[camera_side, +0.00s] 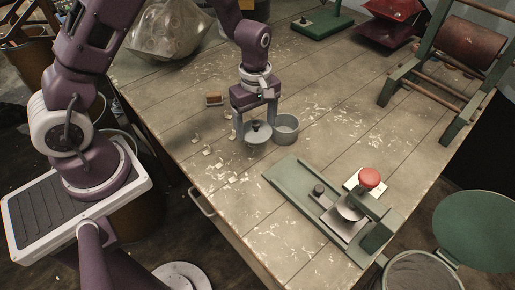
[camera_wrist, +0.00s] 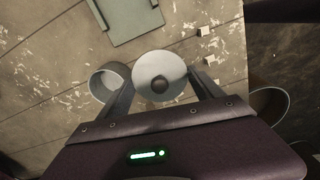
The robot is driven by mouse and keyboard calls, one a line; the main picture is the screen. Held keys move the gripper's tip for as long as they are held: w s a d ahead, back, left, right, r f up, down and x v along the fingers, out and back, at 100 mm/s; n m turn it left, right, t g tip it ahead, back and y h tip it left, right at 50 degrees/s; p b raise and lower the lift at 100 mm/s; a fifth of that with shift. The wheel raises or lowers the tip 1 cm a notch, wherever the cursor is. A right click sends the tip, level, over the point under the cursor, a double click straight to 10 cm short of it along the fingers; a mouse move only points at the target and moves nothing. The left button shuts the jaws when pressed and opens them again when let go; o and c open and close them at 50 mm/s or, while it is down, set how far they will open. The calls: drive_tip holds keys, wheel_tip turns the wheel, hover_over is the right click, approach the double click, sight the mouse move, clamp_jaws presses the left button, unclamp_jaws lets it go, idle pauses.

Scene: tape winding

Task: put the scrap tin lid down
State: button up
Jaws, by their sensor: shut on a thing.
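The scrap tin lid (camera_side: 256,138) is a round grey disc with a dark knob. It is low over the bench, left of the open grey tin (camera_side: 286,128). My gripper (camera_side: 257,130) points down with one finger on each side of the lid and is shut on it. In the wrist view the lid (camera_wrist: 150,66) sits between the fingertips of my gripper (camera_wrist: 161,80), its knob towards the camera. The tin (camera_wrist: 98,84) is partly hidden behind the left finger there. I cannot tell whether the lid touches the bench.
A green-based press (camera_side: 295,183) with a red knob (camera_side: 369,177) stands at the bench's front right. Pale scraps (camera_side: 207,152) lie left of the lid. A small brush (camera_side: 214,99) lies behind them. The wooden bench (camera_side: 185,105) has bare room left of my gripper.

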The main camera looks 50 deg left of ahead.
sight(256, 154)
wheel_tip(256, 154, down, 9)
drive_tip(key=shift+r, duration=0.1)
drive_tip(key=o, duration=1.3)
